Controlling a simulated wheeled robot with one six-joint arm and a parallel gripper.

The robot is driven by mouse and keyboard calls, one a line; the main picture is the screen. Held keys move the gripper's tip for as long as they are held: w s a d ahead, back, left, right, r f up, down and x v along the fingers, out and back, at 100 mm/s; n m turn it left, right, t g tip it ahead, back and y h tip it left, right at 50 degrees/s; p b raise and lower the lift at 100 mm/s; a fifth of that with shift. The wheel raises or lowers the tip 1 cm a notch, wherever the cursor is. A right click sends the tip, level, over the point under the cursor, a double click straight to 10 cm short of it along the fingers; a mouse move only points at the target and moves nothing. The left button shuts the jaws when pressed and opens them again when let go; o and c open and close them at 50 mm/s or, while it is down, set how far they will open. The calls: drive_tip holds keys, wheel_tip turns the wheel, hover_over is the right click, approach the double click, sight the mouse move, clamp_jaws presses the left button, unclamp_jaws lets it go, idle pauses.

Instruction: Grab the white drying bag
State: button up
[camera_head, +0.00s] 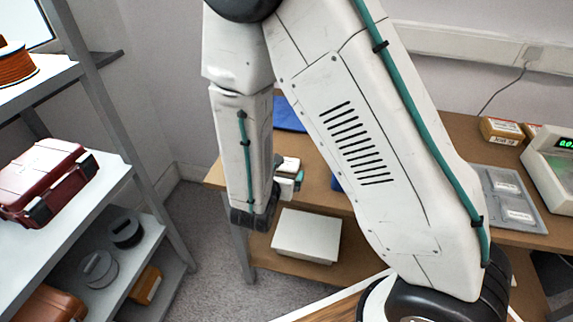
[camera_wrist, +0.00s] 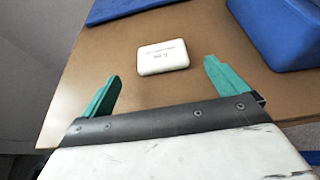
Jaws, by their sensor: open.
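The white drying bag (camera_wrist: 163,57) lies flat on the brown table, with small dark print on its top. In the wrist view it is just beyond my gripper (camera_wrist: 160,82), between the lines of the two green fingers. The fingers are open and apart from the bag, with nothing between them. In the head view the bag (camera_head: 288,164) shows as a small pale block on the table near its left end, partly hidden by my arm. My gripper (camera_head: 290,184) is beside it there.
A blue box (camera_wrist: 280,30) stands right of the bag, and a blue mat (camera_wrist: 125,8) lies behind it. The table's left edge (camera_wrist: 68,85) is close. A grey tray (camera_head: 508,196) and a scale (camera_head: 552,160) are farther right. A shelf (camera_head: 85,195) stands left.

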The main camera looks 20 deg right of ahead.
sight(284, 168)
drive_tip(key=x, duration=0.4)
drive_tip(key=shift+d+f, duration=0.2)
drive_tip(key=c, duration=1.1)
drive_tip(key=shift+o, duration=0.2)
drive_tip(key=shift+r, duration=0.2)
